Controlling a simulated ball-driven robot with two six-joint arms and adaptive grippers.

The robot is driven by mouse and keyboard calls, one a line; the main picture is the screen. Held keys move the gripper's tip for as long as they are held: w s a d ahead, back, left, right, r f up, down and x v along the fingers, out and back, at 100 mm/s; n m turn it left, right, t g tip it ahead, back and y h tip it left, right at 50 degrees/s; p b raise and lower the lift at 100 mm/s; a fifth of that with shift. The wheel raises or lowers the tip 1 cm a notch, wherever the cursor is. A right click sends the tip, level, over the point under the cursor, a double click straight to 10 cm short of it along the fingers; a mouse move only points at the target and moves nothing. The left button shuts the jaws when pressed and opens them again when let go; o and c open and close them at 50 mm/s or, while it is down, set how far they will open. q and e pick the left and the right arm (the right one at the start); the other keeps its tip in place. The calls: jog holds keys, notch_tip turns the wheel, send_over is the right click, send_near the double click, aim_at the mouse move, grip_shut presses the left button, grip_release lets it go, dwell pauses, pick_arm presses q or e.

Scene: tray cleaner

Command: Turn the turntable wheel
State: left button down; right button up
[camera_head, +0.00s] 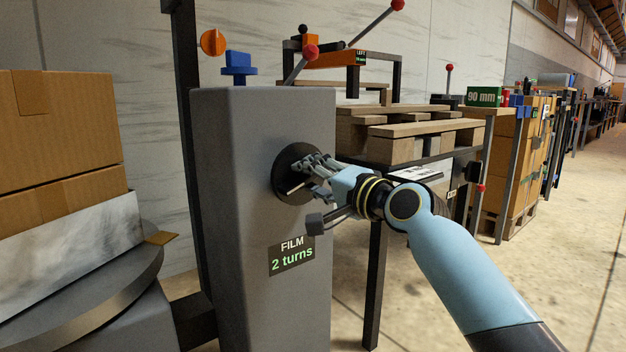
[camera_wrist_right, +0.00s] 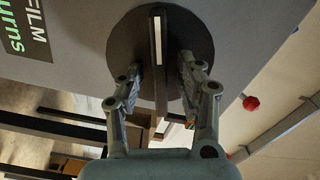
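The wheel is a dark round disc (camera_head: 283,186) on the front of a grey post, with a straight bar across it. In the right wrist view the disc (camera_wrist_right: 202,45) fills the top middle, and the bar (camera_wrist_right: 158,60) stands out between my fingers. My right gripper (camera_head: 312,172) is at the disc, and its fingers hide part of it. In the wrist view its two fingers (camera_wrist_right: 160,72) are apart, one on each side of the bar, with a visible gap to it. My left gripper is not in view.
The grey post (camera_head: 230,230) carries a label (camera_head: 292,256) reading "FILM 2 turns". A round turntable (camera_head: 110,305) with cardboard boxes (camera_head: 65,120) stands at left. Wooden pallets (camera_head: 410,130) on a dark frame stand behind my right arm. The floor at far right is clear.

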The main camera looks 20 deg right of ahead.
grip_shut()
jog(key=shift+n, duration=0.4)
jog(key=shift+n, duration=0.3)
grip_release()
jog(key=shift+s, duration=0.15)
jog(key=v, duration=1.1)
jog(key=shift+s+d, duration=0.15)
jog(key=shift+s, duration=0.25)
